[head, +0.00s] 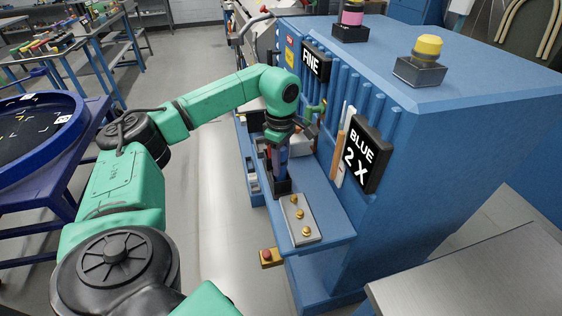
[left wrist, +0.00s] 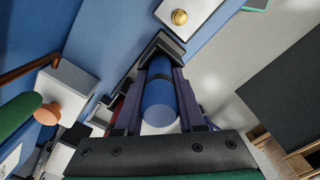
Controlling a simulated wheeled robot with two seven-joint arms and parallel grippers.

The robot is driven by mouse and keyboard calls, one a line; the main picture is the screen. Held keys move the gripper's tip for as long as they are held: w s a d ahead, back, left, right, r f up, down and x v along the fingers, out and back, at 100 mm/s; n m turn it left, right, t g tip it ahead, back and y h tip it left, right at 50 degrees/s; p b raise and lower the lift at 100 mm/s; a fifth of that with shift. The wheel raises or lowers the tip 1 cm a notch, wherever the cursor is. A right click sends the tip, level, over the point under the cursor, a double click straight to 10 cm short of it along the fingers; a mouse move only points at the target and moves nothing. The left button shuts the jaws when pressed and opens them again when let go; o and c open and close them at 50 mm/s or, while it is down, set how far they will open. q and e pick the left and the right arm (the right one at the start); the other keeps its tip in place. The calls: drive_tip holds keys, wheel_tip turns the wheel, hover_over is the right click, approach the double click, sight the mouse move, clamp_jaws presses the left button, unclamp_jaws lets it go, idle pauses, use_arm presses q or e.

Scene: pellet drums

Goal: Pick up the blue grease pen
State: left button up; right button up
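The blue grease pen (left wrist: 160,98) is a thick blue cylinder between the two dark fingers of my left gripper (left wrist: 160,88) in the left wrist view. The fingers lie close along both its sides, with no clear gap. In the head view my left gripper (head: 280,143) points down over the blue machine's shelf, and the pen (head: 281,160) shows between its fingers. The pen's lower end is at a black holder (head: 281,186) on the shelf; whether it is still seated there is hard to tell. My right gripper is out of view.
A pale plate (head: 299,219) with brass knobs lies on the shelf in front of the holder. A red button on a yellow box (head: 268,257) sits at the shelf's edge. The machine wall with a "BLUE 2 X" sign (head: 361,156) rises close on the right.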

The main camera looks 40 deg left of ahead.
use_arm(q)
drive_tip(key=shift+s, duration=0.1)
clamp_jaws()
drive_tip(key=shift+r, duration=0.15)
wheel_tip(320, 180, up, 8)
drive_tip(key=shift+r+b, duration=0.15)
drive_tip(key=shift+b, duration=0.45)
wheel_tip(320, 180, up, 12)
drive_tip(key=p, duration=0.7)
drive_tip(key=shift+f, duration=0.2)
